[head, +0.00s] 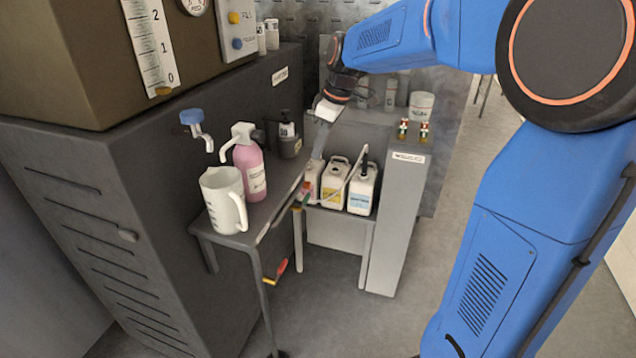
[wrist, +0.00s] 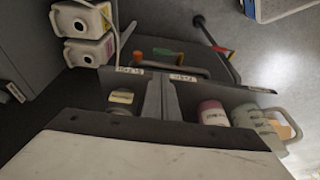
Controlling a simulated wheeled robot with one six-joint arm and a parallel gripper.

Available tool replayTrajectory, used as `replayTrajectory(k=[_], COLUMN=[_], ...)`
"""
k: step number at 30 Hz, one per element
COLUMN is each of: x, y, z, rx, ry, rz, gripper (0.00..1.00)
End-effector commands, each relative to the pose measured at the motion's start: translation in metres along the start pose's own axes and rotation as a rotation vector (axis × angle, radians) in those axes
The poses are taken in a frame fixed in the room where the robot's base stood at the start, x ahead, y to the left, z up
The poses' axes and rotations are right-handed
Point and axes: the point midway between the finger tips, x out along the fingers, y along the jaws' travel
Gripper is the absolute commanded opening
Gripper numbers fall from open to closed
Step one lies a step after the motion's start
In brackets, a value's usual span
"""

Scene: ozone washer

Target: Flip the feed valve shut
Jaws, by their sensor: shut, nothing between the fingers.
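Which handle is the feed valve I cannot tell from the labels. Below the small table's edge in the head view is a red lever handle with a yellow end (head: 281,269). A red and green fitting (head: 303,191) is near the table's back corner. In the wrist view an orange part (wrist: 137,55) and a green part (wrist: 165,52) lie beyond the labelled table edge, with a red-tipped handle (wrist: 220,48) to their right. My gripper (head: 319,146) is shut and empty, above the table's back end, apart from these handles. Its fingers (wrist: 162,98) also show in the wrist view.
On the table stand a white jug (head: 222,203), a pink spray bottle (head: 250,168) and a dark pump bottle (head: 288,137). Several white jerrycans (head: 362,190) stand on a low shelf behind. A grey cabinet (head: 400,215) is to the right. Floor in front is open.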

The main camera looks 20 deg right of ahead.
Motion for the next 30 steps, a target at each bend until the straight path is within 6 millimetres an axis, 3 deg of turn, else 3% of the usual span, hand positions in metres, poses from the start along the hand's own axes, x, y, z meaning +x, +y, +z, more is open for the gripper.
replayTrajectory(k=[9,14,30], x=[0.001,0.011,0.101], y=[0.000,-0.001,-0.001], z=[0.000,0.000,0.001], rx=[0.000,0.000,0.001], ry=[0.000,-0.001,-0.002], rz=[0.000,-0.002,-0.002], gripper=[0.00,0.00,0.00])
